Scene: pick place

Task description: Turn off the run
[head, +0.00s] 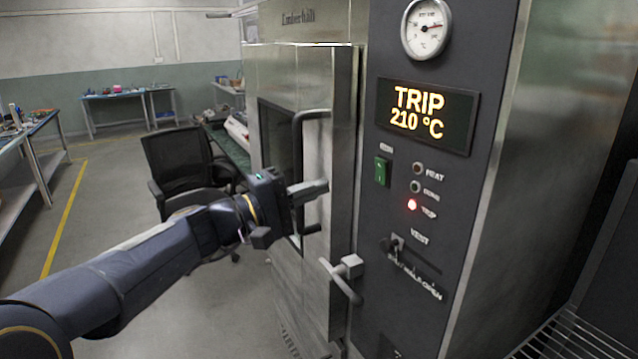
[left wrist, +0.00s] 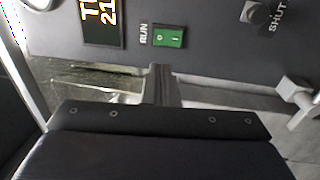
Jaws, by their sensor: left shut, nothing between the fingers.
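The green RUN rocker switch (head: 381,172) sits on the dark control panel (head: 375,215) of the oven, left of the indicator lamps. It also shows in the left wrist view (left wrist: 168,36), with its label beside it and marks on its face. My left gripper (head: 326,187) is shut and empty, in front of the steel door, left of the switch and apart from it in the picture. In the left wrist view its closed fingertips (left wrist: 160,70) point toward the panel, just below the switch. My right gripper is not in view.
The display (head: 428,114) reads TRIP 210 °C, and the red trip lamp (head: 412,205) is lit. A dial gauge (head: 427,28), a vent lever (head: 396,246), a door latch (head: 343,280) and a vertical door handle (head: 297,165) stick out nearby. A chair (head: 185,165) stands behind my arm.

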